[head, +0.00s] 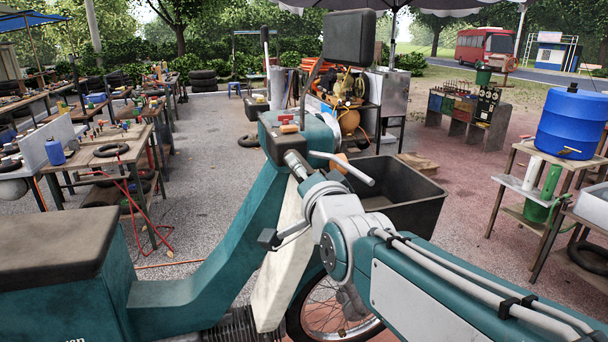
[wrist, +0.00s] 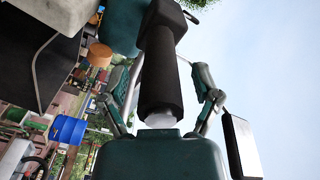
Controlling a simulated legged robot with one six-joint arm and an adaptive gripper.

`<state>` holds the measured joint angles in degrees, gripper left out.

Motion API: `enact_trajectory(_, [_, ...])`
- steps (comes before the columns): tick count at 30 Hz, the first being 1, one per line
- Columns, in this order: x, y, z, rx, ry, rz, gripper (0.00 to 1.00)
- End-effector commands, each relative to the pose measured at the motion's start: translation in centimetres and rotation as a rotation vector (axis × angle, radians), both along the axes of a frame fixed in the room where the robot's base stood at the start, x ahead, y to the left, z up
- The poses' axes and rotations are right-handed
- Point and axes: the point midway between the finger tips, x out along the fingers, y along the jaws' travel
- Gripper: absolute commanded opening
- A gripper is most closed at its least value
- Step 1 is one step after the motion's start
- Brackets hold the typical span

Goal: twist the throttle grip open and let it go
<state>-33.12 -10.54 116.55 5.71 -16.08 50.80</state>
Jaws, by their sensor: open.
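The throttle grip (wrist: 160,70) is a black cylinder with a pale end cap in the wrist view. It runs from the top middle down toward my gripper. My gripper (wrist: 158,88) is open, with one finger on each side of the grip and gaps showing between them. The grip lies between the fingers, and I see no clear contact. In the head view, my arm reaches in from the lower right to the handlebar of the teal motorbike (head: 205,255). There the arm's end covers part of the handlebar area.
A silver lever (head: 345,167) sticks out beside the handlebar. A black mirror (head: 349,38) stands above it. A dark open box (head: 405,210) is in front of the bike. Workbenches stand at left, and a blue barrel (head: 571,122) is at right. Paved floor lies between.

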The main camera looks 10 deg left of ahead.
Motion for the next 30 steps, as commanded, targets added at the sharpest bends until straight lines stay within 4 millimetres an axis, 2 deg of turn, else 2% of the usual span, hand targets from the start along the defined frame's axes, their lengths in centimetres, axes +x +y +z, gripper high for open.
enact_trajectory(3, [-0.02,-0.09,0.04,0.0,0.0,-0.001,0.81])
enact_trajectory(4, [-0.03,-0.11,0.05,0.0,0.0,-0.001,0.76])
enact_trajectory(5, [-0.03,-0.11,0.05,0.0,0.0,-0.001,0.63])
enact_trajectory(6, [-0.03,-0.11,0.05,0.0,0.0,-0.001,0.45])
enact_trajectory(8, [-0.03,-0.1,0.04,0.0,0.0,-0.001,0.18])
enact_trajectory(9, [-0.03,-0.08,0.03,0.0,0.0,-0.001,0.0])
enact_trajectory(20, [0.0,-0.03,-0.06,-0.017,-0.009,-0.001,0.0])
enact_trajectory(30, [0.0,0.0,-0.09,-0.17,-0.1,-0.001,0.0])
